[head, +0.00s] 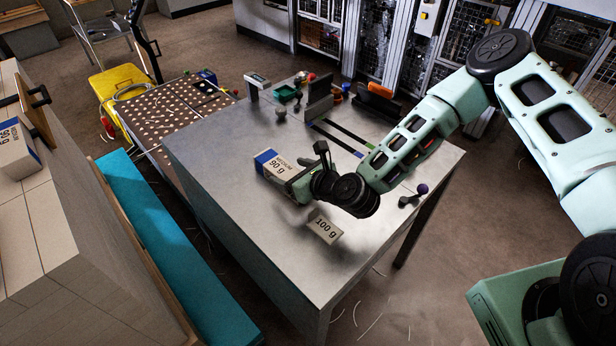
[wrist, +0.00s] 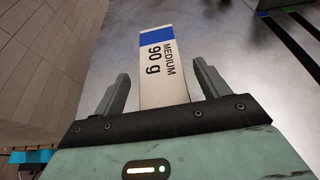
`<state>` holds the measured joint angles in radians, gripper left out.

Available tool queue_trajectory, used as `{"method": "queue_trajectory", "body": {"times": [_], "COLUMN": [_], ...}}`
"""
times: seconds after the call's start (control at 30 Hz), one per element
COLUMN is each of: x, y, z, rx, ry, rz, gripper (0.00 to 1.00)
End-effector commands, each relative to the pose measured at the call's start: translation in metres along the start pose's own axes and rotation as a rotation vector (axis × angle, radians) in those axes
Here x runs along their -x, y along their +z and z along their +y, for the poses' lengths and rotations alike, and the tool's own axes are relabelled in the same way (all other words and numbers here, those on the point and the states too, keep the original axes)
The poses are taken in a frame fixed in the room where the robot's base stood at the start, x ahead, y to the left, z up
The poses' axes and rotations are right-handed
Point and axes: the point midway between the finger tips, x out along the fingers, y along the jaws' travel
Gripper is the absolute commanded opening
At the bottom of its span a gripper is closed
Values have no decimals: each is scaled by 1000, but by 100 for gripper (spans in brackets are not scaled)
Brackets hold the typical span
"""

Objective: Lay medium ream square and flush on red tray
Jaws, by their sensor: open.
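The medium ream (head: 272,166), a white block with a blue band marked "MEDIUM 90 g", lies on the metal table. In the wrist view the medium ream (wrist: 158,60) points away from me, with its near end between my two fingers. My gripper (head: 298,178) is at the ream's right end in the head view. In the wrist view my gripper (wrist: 161,80) is open, with a visible gap on each side of the ream. The ream's near end is hidden by the gripper body. I cannot make out a red tray in either view.
The metal table (head: 230,200) has a block marked "100 g" (head: 325,228) near my wrist. Tools and a green bin (head: 287,92) stand at its back. Another boxed ream (head: 14,150) sits on the left cabinet. A perforated table (head: 170,110) stands behind left.

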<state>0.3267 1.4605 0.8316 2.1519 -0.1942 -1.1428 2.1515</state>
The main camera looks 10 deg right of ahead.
Motion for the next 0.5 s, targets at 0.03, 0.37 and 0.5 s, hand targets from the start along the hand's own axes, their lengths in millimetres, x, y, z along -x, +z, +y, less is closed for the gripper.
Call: {"method": "queue_trajectory", "body": {"times": [0.03,0.37,0.5], "x": [9,78,97], "y": [-2,-2,-1], "z": [0,0,0], "rx": [-3,-2,-2], "ry": [1,0,1], "rz": [1,1,1], "gripper": [74,74,74]}}
